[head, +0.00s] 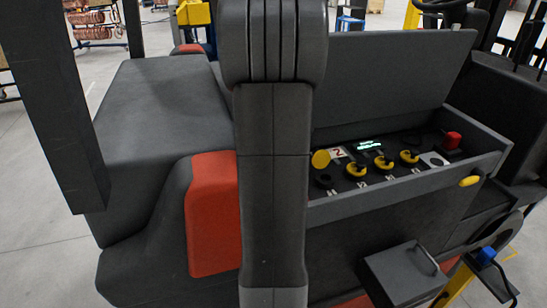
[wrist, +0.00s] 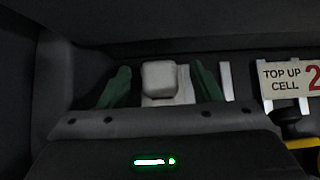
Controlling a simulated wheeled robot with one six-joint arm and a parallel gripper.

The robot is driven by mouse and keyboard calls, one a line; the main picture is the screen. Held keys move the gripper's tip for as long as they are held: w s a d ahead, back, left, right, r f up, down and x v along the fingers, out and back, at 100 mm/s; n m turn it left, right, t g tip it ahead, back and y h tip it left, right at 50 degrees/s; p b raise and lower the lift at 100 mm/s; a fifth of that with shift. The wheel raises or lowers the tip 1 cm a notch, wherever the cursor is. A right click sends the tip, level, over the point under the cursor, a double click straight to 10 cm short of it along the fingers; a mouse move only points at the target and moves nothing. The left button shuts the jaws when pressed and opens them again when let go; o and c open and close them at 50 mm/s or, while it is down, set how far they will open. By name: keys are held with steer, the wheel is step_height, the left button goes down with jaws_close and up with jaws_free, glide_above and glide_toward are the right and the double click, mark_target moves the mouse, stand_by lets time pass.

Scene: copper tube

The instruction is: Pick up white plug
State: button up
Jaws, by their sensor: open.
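In the wrist view, the white plug (wrist: 159,79) is a blocky, rounded white piece in front of a paler white strip. My gripper (wrist: 161,72) is open, with one green finger on each side of the plug. Dark gaps show between the plug and both fingers, so the fingers look apart from it. In the head view, I cannot make out the plug or the fingers; my arm blocks the middle of the picture.
In the wrist view, a "TOP UP CELL 2" label (wrist: 289,78) and a yellow part (wrist: 302,143) are at the right. The head view shows an open grey compartment (head: 405,186) with several yellow caps, a red part (head: 452,140) and a raised lid (head: 395,75) behind.

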steer(key=shift+w+a+f, duration=0.15)
steer(key=shift+w+f, duration=0.2)
steer(key=c, duration=1.1)
steer(key=shift+r, duration=0.1)
steer(key=shift+s+d+r, duration=0.25)
steer(key=shift+d+r, duration=0.1)
steer(key=shift+d, duration=0.05)
steer(key=s+d+r, duration=0.2)
steer(key=d, duration=0.1)
steer(key=s+d+r+b, duration=0.1)
steer(key=s+d+r, duration=0.1)
steer(key=s+d, duration=0.1)
steer(key=s+d+r, duration=0.3)
steer(key=d, duration=0.1)
steer(key=shift+s+d+r, duration=0.1)
steer(key=shift+s+d, duration=0.05)
jaws_close()
